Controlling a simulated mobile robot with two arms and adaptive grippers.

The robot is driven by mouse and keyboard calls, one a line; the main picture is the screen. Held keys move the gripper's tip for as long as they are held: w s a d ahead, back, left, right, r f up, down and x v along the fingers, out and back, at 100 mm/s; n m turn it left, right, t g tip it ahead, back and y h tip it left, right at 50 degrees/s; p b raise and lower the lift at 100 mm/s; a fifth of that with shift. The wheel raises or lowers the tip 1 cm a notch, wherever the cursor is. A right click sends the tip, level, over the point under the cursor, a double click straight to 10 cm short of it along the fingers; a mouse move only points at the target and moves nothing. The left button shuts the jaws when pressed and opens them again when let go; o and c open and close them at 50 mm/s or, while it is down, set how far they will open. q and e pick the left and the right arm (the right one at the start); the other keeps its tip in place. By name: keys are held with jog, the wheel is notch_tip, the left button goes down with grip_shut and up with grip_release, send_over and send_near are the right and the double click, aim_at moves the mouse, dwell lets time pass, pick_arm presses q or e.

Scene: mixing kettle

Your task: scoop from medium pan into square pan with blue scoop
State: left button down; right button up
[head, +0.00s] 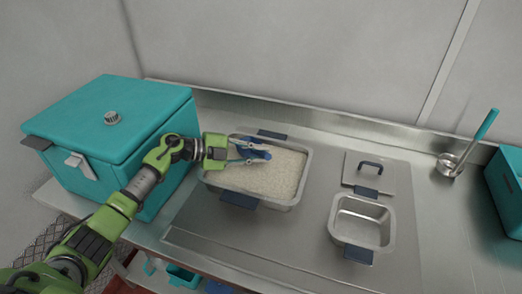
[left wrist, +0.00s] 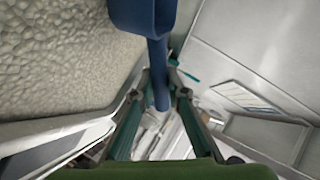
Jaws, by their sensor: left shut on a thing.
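The blue scoop (head: 258,153) is over the upper left part of the medium pan (head: 307,168), close to the white grains (head: 270,174). Whether it touches the grains I cannot tell. My left gripper (head: 238,150) is shut on its handle, above the pan's left side. In the left wrist view the scoop (left wrist: 145,15) runs down between the fingers of the left gripper (left wrist: 160,92), with the grains (left wrist: 60,50) to the left. The scoop's inside is hidden. The square pan (head: 362,222) stands to the right and looks empty. My right gripper is out of view.
A lid (head: 385,176) with a dark handle lies behind the square pan. A teal box (head: 110,150) stands left of the medium pan, close to my left arm. A ladle (head: 470,145) and a teal container (head: 505,190) are at the far right. Counter between the pans is clear.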

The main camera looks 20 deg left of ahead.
pick_arm(q)
jog(key=shift+a+f, duration=0.1)
jog(key=shift+f, duration=0.15)
jog(key=shift+r, duration=0.1)
jog(key=shift+s+d+f+m+t+y+b, duration=0.1)
jog(key=shift+s+d+f+m+y+b, duration=0.2)
jog(key=shift+f, duration=0.35)
jog(key=shift+s+d+f+m+t+y+p, duration=0.15)
jog(key=shift+f+m, duration=0.2)
jog(key=shift+f, duration=0.35)
jog(key=shift+s+d+f+m+t+y+b, duration=0.15)
jog(key=shift+s+f+m+b, duration=0.15)
jog(key=shift+f, duration=0.35)
jog(key=shift+s+d+f+m, duration=0.1)
jog(key=shift+d+f+m, duration=0.1)
jog(key=shift+f+m, duration=0.4)
jog(key=shift+f, duration=0.2)
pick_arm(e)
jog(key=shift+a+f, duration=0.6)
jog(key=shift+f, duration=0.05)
pick_arm(q)
jog(key=shift+s+d+f, duration=0.1)
jog(key=shift+s+f, duration=0.05)
jog(key=shift+f, duration=0.05)
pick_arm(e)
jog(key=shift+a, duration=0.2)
